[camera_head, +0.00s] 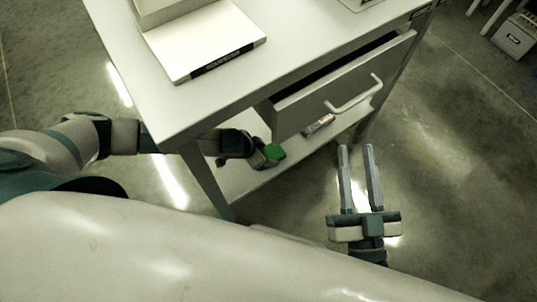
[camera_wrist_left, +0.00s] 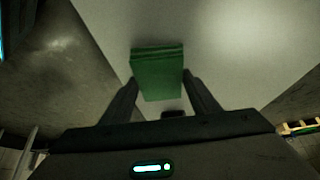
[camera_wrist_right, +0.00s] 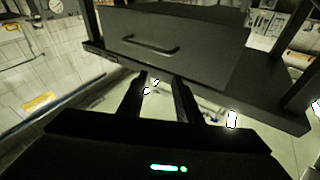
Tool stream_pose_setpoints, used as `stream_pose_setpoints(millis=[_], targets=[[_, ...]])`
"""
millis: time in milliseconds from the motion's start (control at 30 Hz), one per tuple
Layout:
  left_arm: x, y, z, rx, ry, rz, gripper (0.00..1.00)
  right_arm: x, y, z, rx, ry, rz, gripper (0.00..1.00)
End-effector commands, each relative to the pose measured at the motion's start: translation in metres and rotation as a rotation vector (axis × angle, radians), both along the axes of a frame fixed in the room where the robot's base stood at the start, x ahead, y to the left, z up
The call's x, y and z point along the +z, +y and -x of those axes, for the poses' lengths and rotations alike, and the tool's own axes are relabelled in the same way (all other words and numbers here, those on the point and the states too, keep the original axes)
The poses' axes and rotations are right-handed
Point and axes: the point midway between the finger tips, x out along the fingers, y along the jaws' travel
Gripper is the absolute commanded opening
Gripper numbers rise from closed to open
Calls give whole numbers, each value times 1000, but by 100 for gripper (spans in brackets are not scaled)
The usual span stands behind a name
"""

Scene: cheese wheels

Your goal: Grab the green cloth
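The folded green cloth (camera_head: 273,153) is at the lower shelf of the white table, below the tabletop. In the left wrist view the cloth (camera_wrist_left: 157,78) sits between the fingertips of my left gripper (camera_wrist_left: 160,80). The fingers are spread on either side, with a thin gap seeming to show beside the cloth; firm contact cannot be made out. In the head view the left gripper (camera_head: 257,152) is partly hidden under the tabletop edge. My right gripper (camera_head: 357,150) is empty, its fingers apart, in front of the table's right side.
The white table (camera_head: 290,40) has a partly pulled-out drawer (camera_head: 345,90) above the lower shelf (camera_head: 240,182). A small item (camera_head: 319,125) lies on the shelf to the right of the cloth. A book (camera_head: 205,45) lies on the tabletop.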

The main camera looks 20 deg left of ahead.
Motion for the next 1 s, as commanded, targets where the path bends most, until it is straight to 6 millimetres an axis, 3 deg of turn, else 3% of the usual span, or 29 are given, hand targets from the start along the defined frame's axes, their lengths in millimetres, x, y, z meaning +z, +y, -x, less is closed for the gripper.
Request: stream_pose_setpoints(millis=[567,1000], targets=[[9,-1,0,1,0,2,33,-7,-1,-2,0,30,11,31],[62,-1,0,0,0,3,33,-61,-9,-11,5,327,107,31]])
